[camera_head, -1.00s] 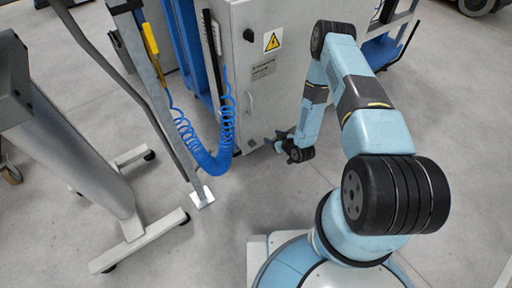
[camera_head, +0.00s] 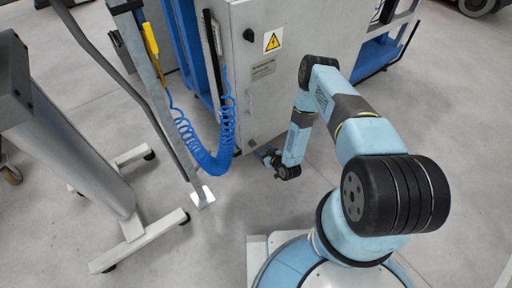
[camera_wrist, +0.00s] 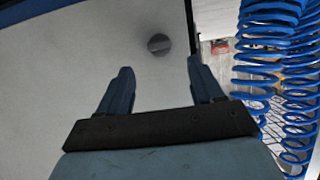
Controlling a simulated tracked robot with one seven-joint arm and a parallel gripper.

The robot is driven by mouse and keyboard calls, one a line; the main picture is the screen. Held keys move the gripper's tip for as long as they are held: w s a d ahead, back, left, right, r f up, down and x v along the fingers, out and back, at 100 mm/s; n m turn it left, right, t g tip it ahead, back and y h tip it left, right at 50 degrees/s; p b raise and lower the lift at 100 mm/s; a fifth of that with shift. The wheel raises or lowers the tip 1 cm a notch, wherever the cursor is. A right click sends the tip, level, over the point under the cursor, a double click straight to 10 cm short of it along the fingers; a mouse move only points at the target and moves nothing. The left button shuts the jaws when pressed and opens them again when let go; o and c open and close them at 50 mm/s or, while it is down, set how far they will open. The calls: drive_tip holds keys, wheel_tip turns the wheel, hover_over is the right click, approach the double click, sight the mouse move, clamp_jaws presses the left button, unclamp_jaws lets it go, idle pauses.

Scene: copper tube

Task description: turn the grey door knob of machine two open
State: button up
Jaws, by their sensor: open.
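The grey door knob (camera_wrist: 158,44) is a round, slotted disc on the pale door panel (camera_wrist: 80,60) in the wrist view. It sits near the panel's edge, beyond and roughly between my fingertips, with a gap. My gripper (camera_wrist: 160,68) is open, with two dark blue fingers and nothing between them. In the head view my gripper (camera_head: 265,153) is low, in front of the bottom left of the grey cabinet (camera_head: 290,95). A small dark knob (camera_head: 248,35) shows high on the cabinet door; the lower door area by my gripper is too small to read clearly.
A coiled blue hose (camera_head: 215,160) hangs left of the door and shows close on the right in the wrist view (camera_wrist: 275,60). A yellow-handled tool (camera_head: 150,38) hangs on a grey post. A grey stand (camera_head: 85,165) is at left. Floor in front is clear.

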sight(254, 145)
drive_tip(key=x, duration=0.6)
drive_tip(key=shift+w+a+f, duration=0.1)
drive_tip(key=shift+w+a, duration=0.1)
drive_tip(key=shift+a, duration=0.05)
drive_tip(key=c, duration=1.1)
